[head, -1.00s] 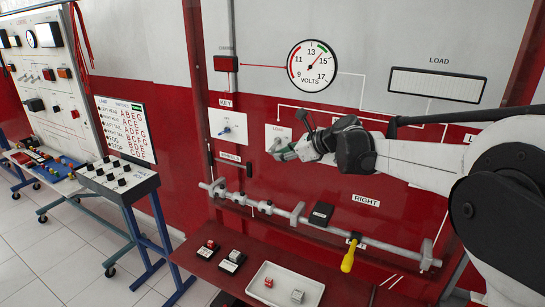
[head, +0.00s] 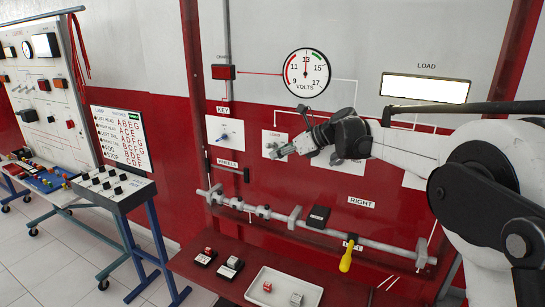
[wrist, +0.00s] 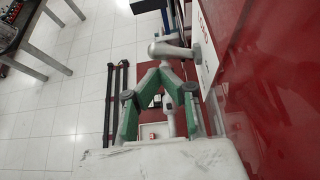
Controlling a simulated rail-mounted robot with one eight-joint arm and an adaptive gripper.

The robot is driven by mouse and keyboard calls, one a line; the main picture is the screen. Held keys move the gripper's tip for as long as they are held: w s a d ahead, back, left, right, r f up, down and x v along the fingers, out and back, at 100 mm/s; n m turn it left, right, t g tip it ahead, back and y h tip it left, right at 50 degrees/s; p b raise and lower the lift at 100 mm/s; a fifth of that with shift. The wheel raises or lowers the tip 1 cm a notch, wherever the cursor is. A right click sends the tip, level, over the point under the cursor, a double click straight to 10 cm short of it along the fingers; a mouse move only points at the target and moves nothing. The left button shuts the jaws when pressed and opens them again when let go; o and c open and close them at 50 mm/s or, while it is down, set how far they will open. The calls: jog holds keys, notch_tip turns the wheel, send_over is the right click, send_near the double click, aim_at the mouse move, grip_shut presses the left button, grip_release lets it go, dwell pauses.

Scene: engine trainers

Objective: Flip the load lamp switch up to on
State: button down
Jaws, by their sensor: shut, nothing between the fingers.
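The load lamp (head: 425,89) under the upper LOAD label glows bright white in the head view. The small white LOAD switch plate (head: 269,138) is on the red panel, left of centre. My gripper (head: 274,154) is at the plate's lower part and hides much of the switch there. In the wrist view a grey metal switch lever (wrist: 168,49) with a rounded end sticks out from the LOAD plate (wrist: 206,45). My gripper's green fingers (wrist: 164,70) converge just below the lever in that picture, shut and empty. I cannot tell whether they touch it.
A voltmeter (head: 306,76) is above the switch, its needle near 13. The KEY plate (head: 225,132) is to the left. A grey rail (head: 285,217) with a yellow handle (head: 346,259) runs below. A white tray (head: 284,288) is on the red bench.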

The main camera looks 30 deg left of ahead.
jog(key=shift+r, duration=0.15)
jog(key=shift+r+p, duration=0.35)
jog(key=shift+r, duration=0.3)
